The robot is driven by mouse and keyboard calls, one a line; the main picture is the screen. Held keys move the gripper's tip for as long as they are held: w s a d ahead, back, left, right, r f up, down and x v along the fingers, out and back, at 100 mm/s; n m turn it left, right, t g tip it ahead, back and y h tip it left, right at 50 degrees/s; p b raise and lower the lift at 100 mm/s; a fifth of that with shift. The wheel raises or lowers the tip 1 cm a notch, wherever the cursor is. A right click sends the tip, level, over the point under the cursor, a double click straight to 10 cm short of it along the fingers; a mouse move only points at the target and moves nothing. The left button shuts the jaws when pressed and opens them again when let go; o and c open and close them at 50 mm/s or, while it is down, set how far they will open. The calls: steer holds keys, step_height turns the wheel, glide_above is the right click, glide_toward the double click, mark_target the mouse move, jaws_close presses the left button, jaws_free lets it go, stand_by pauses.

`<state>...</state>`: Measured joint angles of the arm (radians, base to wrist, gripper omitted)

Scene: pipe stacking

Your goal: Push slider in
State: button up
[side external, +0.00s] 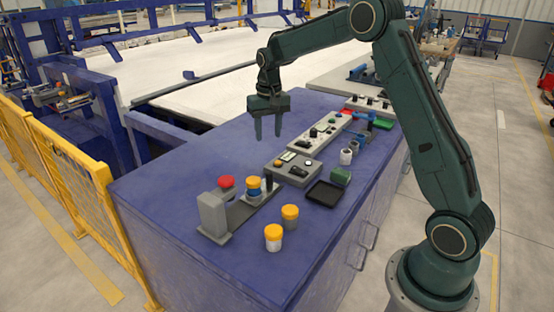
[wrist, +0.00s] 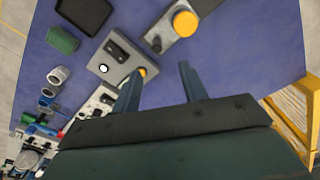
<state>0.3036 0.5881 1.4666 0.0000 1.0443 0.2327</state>
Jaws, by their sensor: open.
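A grey fixture (side external: 213,214) with a red knob (side external: 226,182) on top stands near the front left of the blue-topped bench. A grey rail (side external: 240,213) runs from it to the right, and a yellow-capped stack with a blue band (side external: 254,188) stands on it. I cannot clearly make out which part is the slider. In the wrist view, the yellow cap (wrist: 185,23) sits on the grey rail (wrist: 160,38), beyond my fingers. My gripper (side external: 268,132) points down, open and empty, above the bench behind the fixture; its fingers also show in the wrist view (wrist: 160,74).
Two yellow-capped jars (side external: 273,238) (side external: 290,218) stand before the rail. A control box (side external: 292,169), black tray (side external: 324,193), green block (side external: 341,177) and long switch panel (side external: 320,134) lie to the right. Bare bench top lies left of the panel.

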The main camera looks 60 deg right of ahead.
glide_above(269, 172)
step_height(269, 172, down, 4)
steer(key=shift+d+m, duration=0.1)
steer(key=shift+m, duration=0.2)
steer(key=shift+f, duration=0.2)
step_height(269, 172, down, 14)
steer(key=shift+r, duration=0.25)
stand_by(0.4)
jaws_close()
